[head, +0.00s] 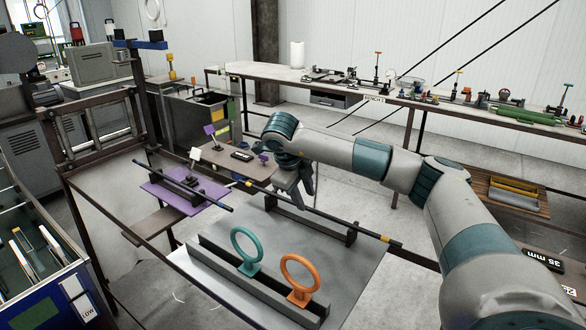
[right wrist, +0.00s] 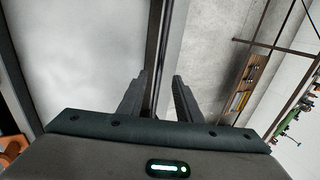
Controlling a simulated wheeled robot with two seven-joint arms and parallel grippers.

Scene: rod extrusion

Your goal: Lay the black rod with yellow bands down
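The black rod with yellow bands (head: 335,222) runs slantwise across the head view. One yellow band shows near its lower right end and another further back. It lies over the dark blocks at the back of a grey plate (head: 345,275); contact with them is hard to tell. My right gripper (head: 298,192) reaches down over the rod with its fingers apart. In the right wrist view, the rod (right wrist: 158,50) passes between the two fingers (right wrist: 160,98), with a gap visible on at least the right side. My left gripper is not in view.
A teal ring (head: 246,252) and an orange ring (head: 300,278) stand at the plate's front. A second black rod (head: 210,199) lies over a purple mat (head: 158,194) at left. A long bench (head: 300,75) with tools runs along the back wall. The plate's right part is bare.

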